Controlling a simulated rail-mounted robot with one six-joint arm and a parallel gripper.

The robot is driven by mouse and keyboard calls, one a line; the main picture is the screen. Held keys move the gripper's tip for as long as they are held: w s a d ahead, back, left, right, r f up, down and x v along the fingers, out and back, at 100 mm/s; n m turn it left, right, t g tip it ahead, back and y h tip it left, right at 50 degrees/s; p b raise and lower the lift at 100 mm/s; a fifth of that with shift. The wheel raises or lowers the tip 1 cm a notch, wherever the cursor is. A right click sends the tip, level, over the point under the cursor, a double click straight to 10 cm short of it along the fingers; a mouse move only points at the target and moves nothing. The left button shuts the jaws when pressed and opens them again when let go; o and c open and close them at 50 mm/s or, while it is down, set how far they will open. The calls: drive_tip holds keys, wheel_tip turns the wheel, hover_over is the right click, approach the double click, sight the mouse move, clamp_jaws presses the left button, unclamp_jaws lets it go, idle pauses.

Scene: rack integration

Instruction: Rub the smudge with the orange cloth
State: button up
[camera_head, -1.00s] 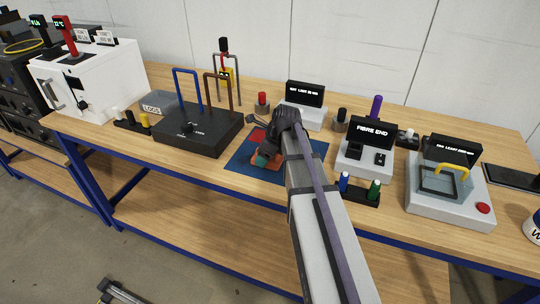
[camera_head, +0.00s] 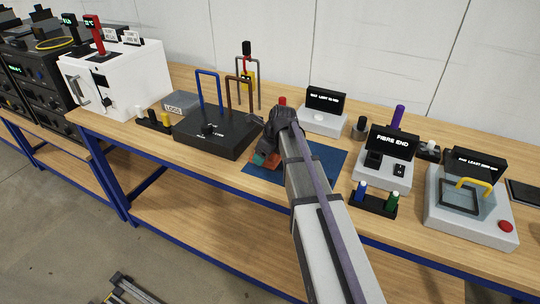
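My gripper (camera_head: 266,158) is over the left part of a blue mat (camera_head: 325,163) on the wooden bench. Its fingers are mostly hidden behind my own wrist and arm. An orange thing (camera_head: 262,163), likely the orange cloth, shows just under the gripper, with a small teal patch (camera_head: 259,158) beside it. I cannot tell whether the fingers are shut on it or only near it. No smudge can be made out; my arm covers part of the mat.
A black box with blue and brown hoops (camera_head: 215,133) stands close left of the mat. A fibre-end device (camera_head: 383,170) and a holder with coloured pegs (camera_head: 374,203) stand right. A grey device with a yellow handle (camera_head: 470,206) is farther right. The mat's right part is clear.

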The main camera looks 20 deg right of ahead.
sight(251, 156)
drive_tip(key=shift+w+a+f, duration=0.1)
drive_tip(key=shift+w+a, duration=1)
drive_tip(key=shift+w, duration=0.15)
drive_tip(key=shift+w+a, duration=0.1)
drive_tip(key=shift+s+d+f, duration=0.1)
drive_tip(key=shift+s+d, duration=0.6)
drive_tip(key=shift+s, duration=0.15)
drive_tip(key=shift+s+d, duration=0.65)
drive_tip(key=shift+s, duration=0.2)
drive_tip(key=shift+c, duration=0.3)
drive_tip(key=shift+s+d+r, duration=0.2)
drive_tip(key=shift+s+d, duration=2.2)
drive_tip(key=shift+s, duration=0.05)
drive_tip(key=shift+s+d+f, duration=0.15)
drive_tip(key=shift+s+d, duration=1)
drive_tip(key=shift+s, duration=0.15)
drive_tip(key=shift+s+a, duration=0.75)
drive_tip(key=shift+w+a, duration=0.85)
drive_tip(key=shift+w, duration=0.15)
drive_tip(key=shift+w+a, duration=2.05)
drive_tip(key=shift+w, duration=0.2)
drive_tip(key=shift+w+a, duration=2.05)
drive_tip(key=shift+w, duration=0.15)
drive_tip(key=shift+s+d, duration=1.35)
drive_tip(key=shift+s, duration=0.2)
drive_tip(key=shift+s+d, duration=2.45)
drive_tip(key=shift+s, duration=0.1)
drive_tip(key=shift+s+d, duration=1.1)
drive_tip(key=shift+s, duration=0.2)
